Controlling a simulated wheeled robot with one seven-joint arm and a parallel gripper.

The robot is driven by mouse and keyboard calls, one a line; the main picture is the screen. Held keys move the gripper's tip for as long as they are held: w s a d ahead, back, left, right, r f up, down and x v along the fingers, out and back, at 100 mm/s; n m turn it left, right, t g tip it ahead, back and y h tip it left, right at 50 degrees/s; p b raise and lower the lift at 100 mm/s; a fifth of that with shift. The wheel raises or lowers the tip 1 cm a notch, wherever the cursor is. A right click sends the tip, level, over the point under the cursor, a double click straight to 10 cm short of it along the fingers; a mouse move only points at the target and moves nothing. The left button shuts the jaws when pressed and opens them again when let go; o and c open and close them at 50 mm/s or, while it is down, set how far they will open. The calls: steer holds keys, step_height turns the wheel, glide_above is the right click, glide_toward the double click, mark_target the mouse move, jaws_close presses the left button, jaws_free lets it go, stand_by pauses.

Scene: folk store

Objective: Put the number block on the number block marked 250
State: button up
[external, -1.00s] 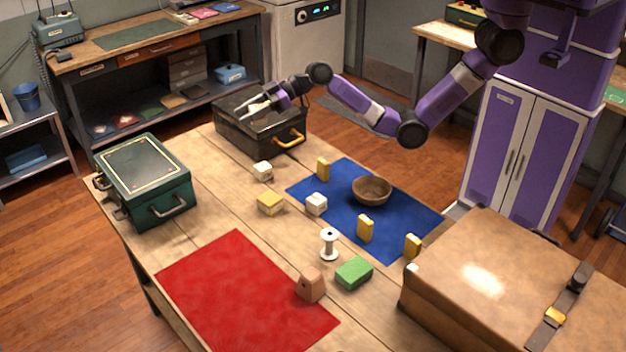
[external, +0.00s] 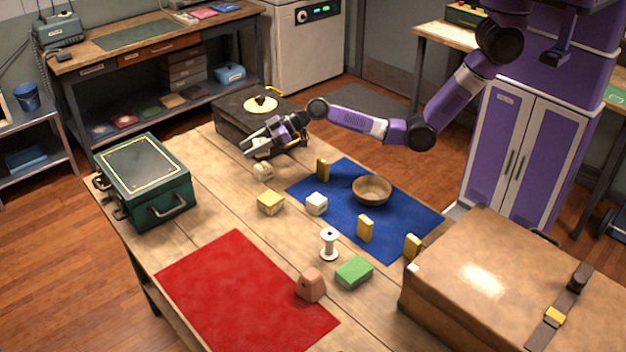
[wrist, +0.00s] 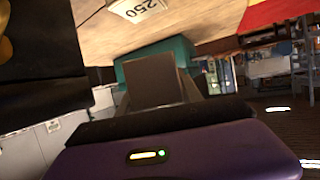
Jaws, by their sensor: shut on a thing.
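The number block marked 250 (wrist: 139,9) lies on the table, cut off by the top edge of the wrist view. My gripper (external: 257,150) is shut just above a pale block (external: 263,171) by the black case. What it holds is hard to make out; a pale patch shows between the fingers, and a shadowed square face (wrist: 155,80) is central in the wrist view. A cream and yellow block (external: 270,203) and a white block (external: 316,204) stand nearby. Their numbers are unreadable in the external view, so I cannot tell which one is 250.
The black case (external: 232,120) is close behind my gripper. A green case (external: 150,180) stands left. The blue mat (external: 400,215) carries a wooden bowl (external: 371,189) and yellow blocks. A spool (external: 329,245), green block (external: 353,272) and red mat (external: 235,300) are nearer.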

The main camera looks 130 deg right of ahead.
steer(key=shift+f, duration=2.5)
steer(key=shift+f, duration=0.15)
steer(key=o, duration=1.4)
steer(key=shift+c, duration=0.2)
steer(key=shift+r, duration=0.2)
steer(key=v, duration=1.2)
steer(key=shift+f, duration=0.1)
